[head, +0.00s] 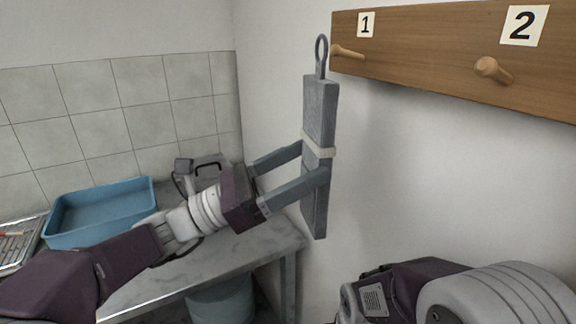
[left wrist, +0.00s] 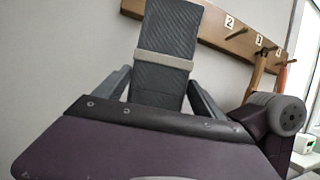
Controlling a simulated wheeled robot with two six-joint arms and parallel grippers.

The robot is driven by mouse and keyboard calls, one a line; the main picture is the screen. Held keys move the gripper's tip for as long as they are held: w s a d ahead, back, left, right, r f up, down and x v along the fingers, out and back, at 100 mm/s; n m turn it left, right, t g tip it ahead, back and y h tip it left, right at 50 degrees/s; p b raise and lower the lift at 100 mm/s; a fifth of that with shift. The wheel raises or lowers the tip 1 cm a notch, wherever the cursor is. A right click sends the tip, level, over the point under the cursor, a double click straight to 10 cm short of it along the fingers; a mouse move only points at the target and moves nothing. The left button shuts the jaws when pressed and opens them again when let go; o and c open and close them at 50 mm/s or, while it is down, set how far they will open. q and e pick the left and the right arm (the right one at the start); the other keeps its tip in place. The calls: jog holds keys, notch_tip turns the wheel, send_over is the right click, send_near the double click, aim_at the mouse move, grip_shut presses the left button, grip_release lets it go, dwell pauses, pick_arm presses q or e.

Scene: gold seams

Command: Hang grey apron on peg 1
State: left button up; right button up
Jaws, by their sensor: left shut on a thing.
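The grey apron (head: 319,110) is a folded upright bundle with a pale band around its middle and a grey loop on top. My left gripper (head: 314,161) is shut on it near the band. The loop is up at the left end of the wooden rail, close to peg 1 (head: 347,52); I cannot tell whether the peg passes through it. The apron (left wrist: 169,45) also fills the middle of the left wrist view, between the fingers. The label 1 (head: 366,24) is above peg 1. My right arm shows at the lower right, but its gripper does not.
The wooden rail (head: 420,50) on the wall also carries peg 2 (head: 493,70). In the left wrist view, things hang farther along the rail, including a brown one (left wrist: 257,72). A blue tray (head: 100,212) stands on the grey bench at the left, with a bin (head: 220,306) below.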

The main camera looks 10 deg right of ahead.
pick_arm(q)
jog(key=shift+w+d+f+p, duration=0.15)
jog(key=shift+w+d, duration=0.2)
jog(key=shift+d, duration=0.6)
jog(key=shift+w+d+r+p, duration=0.15)
jog(key=shift+w+d, duration=0.15)
jog(key=shift+d, duration=0.6)
jog(key=shift+w+d+f+b, duration=0.3)
jog(key=shift+d+f+b, duration=0.05)
jog(key=shift+d+f, duration=0.35)
jog(key=shift+r, duration=0.1)
jog(key=o, duration=1.7)
jog(key=shift+o, duration=0.2)
